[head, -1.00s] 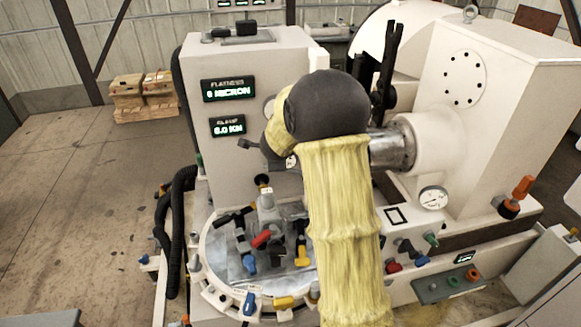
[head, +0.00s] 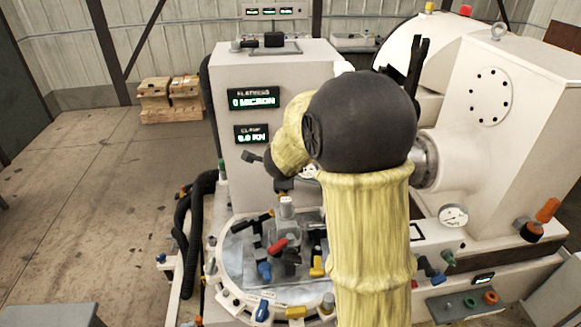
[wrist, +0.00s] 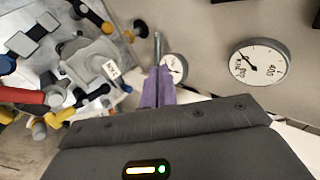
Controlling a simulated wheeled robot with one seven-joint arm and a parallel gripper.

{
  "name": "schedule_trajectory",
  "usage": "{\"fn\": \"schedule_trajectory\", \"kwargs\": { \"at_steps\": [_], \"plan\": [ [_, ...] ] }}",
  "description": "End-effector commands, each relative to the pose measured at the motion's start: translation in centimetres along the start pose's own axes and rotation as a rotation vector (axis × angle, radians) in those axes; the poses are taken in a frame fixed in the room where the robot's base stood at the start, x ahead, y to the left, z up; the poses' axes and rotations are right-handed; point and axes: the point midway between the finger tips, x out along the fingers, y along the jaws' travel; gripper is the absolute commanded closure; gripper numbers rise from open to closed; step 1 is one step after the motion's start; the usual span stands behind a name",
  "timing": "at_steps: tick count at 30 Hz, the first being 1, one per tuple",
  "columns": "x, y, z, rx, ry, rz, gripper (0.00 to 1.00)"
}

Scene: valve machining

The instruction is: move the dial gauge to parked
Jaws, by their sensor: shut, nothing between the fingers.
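A small round dial gauge (head: 309,171) with a white face shows in the head view beside my arm, which partly covers it. In the wrist view a small white dial (wrist: 176,66) sits just right of my fingertips, partly behind them; I take it to be the same gauge. A thin grey rod (wrist: 157,46) rises just beyond the fingertips. My gripper (wrist: 158,78) has purple fingers, shut together and empty. They overlap the rod and dial in the picture; I cannot tell whether they touch. In the head view my arm hides the fingers.
The round fixture table (head: 237,275) with several coloured clamp handles lies left of my arm. A larger gauge (head: 453,215) is on the machine's front at right. The white column (head: 225,72) carries two displays. Open floor (head: 90,220) lies to the left.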

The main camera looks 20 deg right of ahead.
Motion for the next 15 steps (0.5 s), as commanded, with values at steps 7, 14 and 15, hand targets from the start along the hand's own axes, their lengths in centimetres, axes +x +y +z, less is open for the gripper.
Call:
{"fn": "schedule_trajectory", "kwargs": {
  "at_steps": [7,14,15],
  "plan": [
    [-2.8,-0.2,0.7,0.001,0.0,0.0,1.0],
    [-2.9,-0.1,0.7,0.001,0.0,0.001,1.0],
    [-2.9,-0.1,0.8,0.001,0.0,0.001,1.0]
  ]
}}
